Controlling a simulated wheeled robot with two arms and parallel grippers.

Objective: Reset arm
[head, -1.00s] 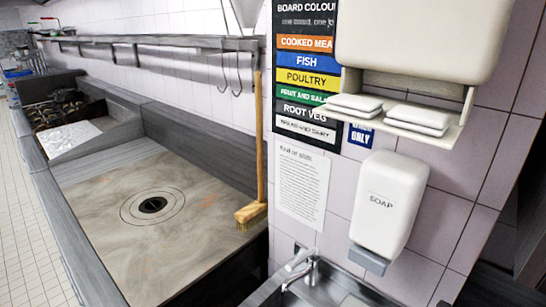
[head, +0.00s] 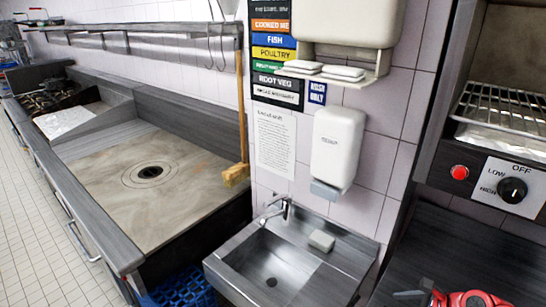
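The task names no object.
A metal hand sink (head: 290,262) with a tap stands at the bottom middle. A soap dispenser (head: 337,150) hangs above it. A steel counter (head: 130,185) runs along the left. A grill unit (head: 500,115) with a black knob is at right. Tiled floor (head: 40,235) is clear.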

